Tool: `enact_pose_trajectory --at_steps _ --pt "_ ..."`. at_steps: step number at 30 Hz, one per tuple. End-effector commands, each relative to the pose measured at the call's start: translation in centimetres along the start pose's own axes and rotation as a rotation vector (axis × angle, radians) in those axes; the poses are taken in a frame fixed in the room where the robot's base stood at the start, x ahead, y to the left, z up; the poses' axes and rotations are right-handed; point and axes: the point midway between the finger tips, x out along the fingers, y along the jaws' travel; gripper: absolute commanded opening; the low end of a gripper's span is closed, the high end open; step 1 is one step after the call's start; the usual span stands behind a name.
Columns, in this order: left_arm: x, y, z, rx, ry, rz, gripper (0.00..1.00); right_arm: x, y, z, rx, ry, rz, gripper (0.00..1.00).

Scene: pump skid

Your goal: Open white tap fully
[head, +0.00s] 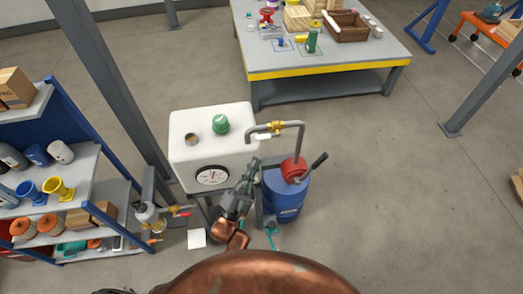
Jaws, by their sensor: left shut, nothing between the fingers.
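The white tap (263,136) is a small white lever by a brass valve on the grey pipe, at the right side of the white tank (180,155). Its lever lies roughly sideways in the picture, pointing left from the brass body. My left gripper (253,165) is shut and empty. It shows just below the tap in the picture, in front of the tank's right edge, with a visible gap to the lever. My right gripper is not in view.
A blue drum (284,198) with a red pump head (294,169) and dark handle stands right of my gripper. The tank has a gauge (212,178) and green cap (220,124). A red-handled tap (180,209) is lower left, near a loaded shelf (80,180). Open floor lies right.

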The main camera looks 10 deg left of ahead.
Motion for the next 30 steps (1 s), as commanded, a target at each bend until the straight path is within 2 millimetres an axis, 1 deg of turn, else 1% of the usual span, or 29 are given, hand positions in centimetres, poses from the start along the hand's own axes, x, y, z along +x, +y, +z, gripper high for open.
enact_pose_trajectory --at_steps 1,3,6,10,25,28,29,30 --pt "-0.8 0.0 0.0 0.0 -0.001 0.001 0.0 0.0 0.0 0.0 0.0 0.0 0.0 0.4" --pt "-1.6 0.1 0.0 0.0 -0.001 0.001 0.0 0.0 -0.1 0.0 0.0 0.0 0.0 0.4" --pt "-2.2 0.0 0.0 0.0 0.001 -0.001 0.0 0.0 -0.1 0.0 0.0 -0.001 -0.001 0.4" --pt "-2.5 0.0 0.0 0.0 0.001 -0.001 0.0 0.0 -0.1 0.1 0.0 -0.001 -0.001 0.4" --pt "-2.5 0.1 0.1 -0.001 -0.001 0.001 0.0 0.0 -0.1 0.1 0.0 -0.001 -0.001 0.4" --pt "-3.1 1.1 1.1 -0.016 -0.027 0.028 0.0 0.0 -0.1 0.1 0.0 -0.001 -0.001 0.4" --pt "-3.6 1.8 1.7 -0.027 -0.043 0.045 0.0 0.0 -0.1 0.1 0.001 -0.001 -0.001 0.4" --pt "-4.3 2.9 2.7 -0.044 -0.07 0.073 0.0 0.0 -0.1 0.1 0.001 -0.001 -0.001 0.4"
